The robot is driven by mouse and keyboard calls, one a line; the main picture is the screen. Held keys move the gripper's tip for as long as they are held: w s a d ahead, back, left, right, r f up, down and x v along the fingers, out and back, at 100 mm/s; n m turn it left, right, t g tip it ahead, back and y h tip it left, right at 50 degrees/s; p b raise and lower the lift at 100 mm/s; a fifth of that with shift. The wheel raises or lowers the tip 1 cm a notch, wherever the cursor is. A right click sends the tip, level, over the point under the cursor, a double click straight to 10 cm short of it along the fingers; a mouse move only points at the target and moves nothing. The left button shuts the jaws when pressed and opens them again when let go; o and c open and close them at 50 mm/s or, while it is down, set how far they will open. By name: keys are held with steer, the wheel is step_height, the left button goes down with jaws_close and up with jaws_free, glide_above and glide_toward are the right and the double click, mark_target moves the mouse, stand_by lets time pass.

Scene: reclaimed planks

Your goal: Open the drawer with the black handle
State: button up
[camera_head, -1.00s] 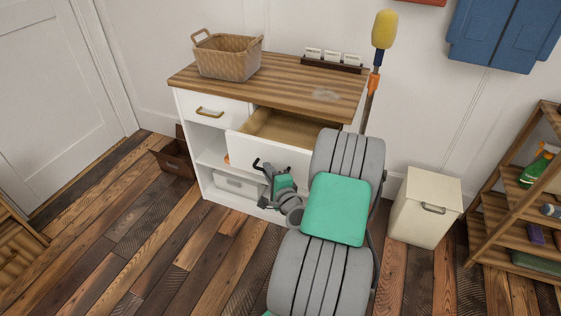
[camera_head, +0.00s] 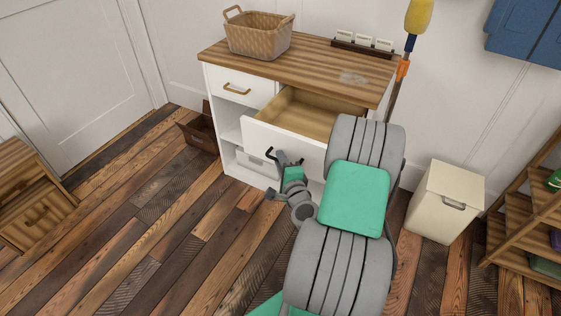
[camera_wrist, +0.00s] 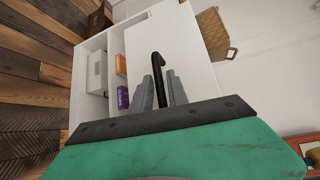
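The white drawer with the black handle (camera_head: 283,146) stands pulled well out of the right side of the cabinet, and its bare wooden inside shows in the head view. Its black handle (camera_wrist: 158,78) shows between my two grey fingers in the wrist view, and its end also shows in the head view (camera_head: 270,154). My gripper (camera_wrist: 161,88) is at the drawer front, its fingers close on both sides of the handle, shut on it. My arm hides the right part of the drawer front.
A shut drawer with a brass handle (camera_head: 237,90) is at the left. A basket (camera_head: 258,37) stands on the wooden cabinet top (camera_head: 310,62). A cream bin (camera_head: 445,205) and a wooden shelf (camera_head: 520,225) stand at right. The floor left of my arm is clear.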

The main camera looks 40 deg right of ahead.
steer(key=shift+o, duration=1.1)
steer(key=v, duration=0.8)
steer(key=shift+b, duration=0.35)
